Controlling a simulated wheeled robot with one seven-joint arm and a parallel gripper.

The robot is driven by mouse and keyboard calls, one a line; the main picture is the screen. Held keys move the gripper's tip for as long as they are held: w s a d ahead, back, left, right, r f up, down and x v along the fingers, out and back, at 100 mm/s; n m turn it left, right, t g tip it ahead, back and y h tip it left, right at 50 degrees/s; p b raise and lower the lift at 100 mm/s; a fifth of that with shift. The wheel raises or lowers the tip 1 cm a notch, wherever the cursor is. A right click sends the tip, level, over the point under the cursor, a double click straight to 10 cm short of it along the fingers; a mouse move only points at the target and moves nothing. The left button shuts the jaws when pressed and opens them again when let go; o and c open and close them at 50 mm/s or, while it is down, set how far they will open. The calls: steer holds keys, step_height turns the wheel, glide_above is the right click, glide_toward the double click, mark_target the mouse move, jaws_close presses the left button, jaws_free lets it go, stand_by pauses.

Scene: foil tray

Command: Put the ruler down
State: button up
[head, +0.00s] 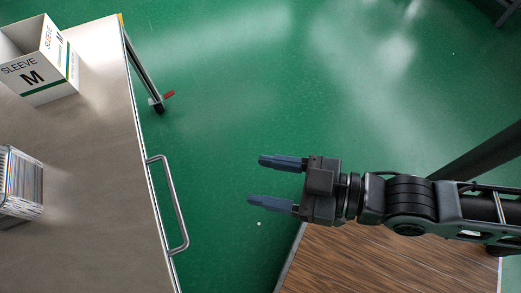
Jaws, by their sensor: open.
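My gripper (270,181) is open and empty. Its two blue-grey fingers point left, over the green floor between the metal cart and a wooden surface. No ruler can be made out in the head view.
A metal-topped cart (105,140) with a side handle (178,205) stands at the left. On it are a white box marked SLEEVE M (38,65) and a stacked grey item (20,185). A wooden surface (370,262) lies below my arm. The green floor (250,80) is open at the top.

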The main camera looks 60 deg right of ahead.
steer(key=s+d+r+m+h, duration=0.2)
steer(key=s+d+r+h, duration=0.1)
steer(key=s, duration=0.4)
steer(key=shift+d+r+g, duration=0.3)
steer(key=shift+r, duration=0.4)
steer(key=shift+r, duration=0.1)
step_height(320, 180, up, 18)
steer(key=p, duration=1.8)
steer(key=shift+r+p, duration=0.25)
steer(key=shift+p, duration=0.1)
